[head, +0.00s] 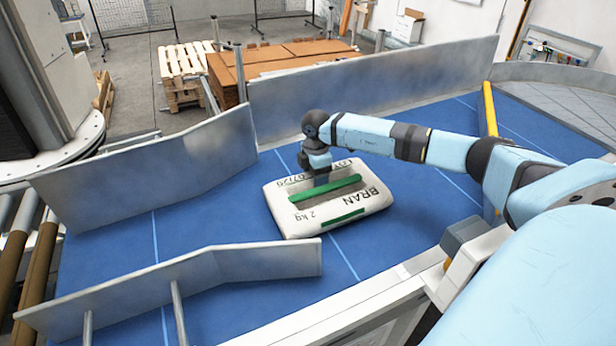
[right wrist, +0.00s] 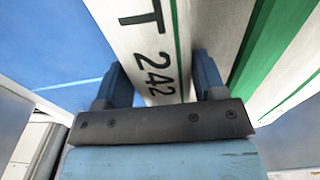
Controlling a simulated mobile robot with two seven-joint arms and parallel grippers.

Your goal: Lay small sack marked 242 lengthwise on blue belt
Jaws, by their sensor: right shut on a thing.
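The small sack (head: 352,203) is white with green bands and reads "BRAN" and "2 kg". It lies on or just above the blue belt (head: 400,260), between the metal guide walls; I cannot tell if it touches the belt. My right gripper (head: 318,172) reaches over its far edge and is shut on it. In the right wrist view the sack (right wrist: 188,40) fills the upper middle and shows "242" between the two blue fingers of the gripper (right wrist: 162,88). The fingertips are partly hidden by the sack. My left gripper is not in view.
Angled metal guides stand at the left back (head: 150,170) and left front (head: 200,275), narrowing the belt. A long metal wall (head: 375,80) runs behind. A yellow bar (head: 490,110) stands at the right. Brown rollers (head: 35,270) are at far left. The belt left of the sack is clear.

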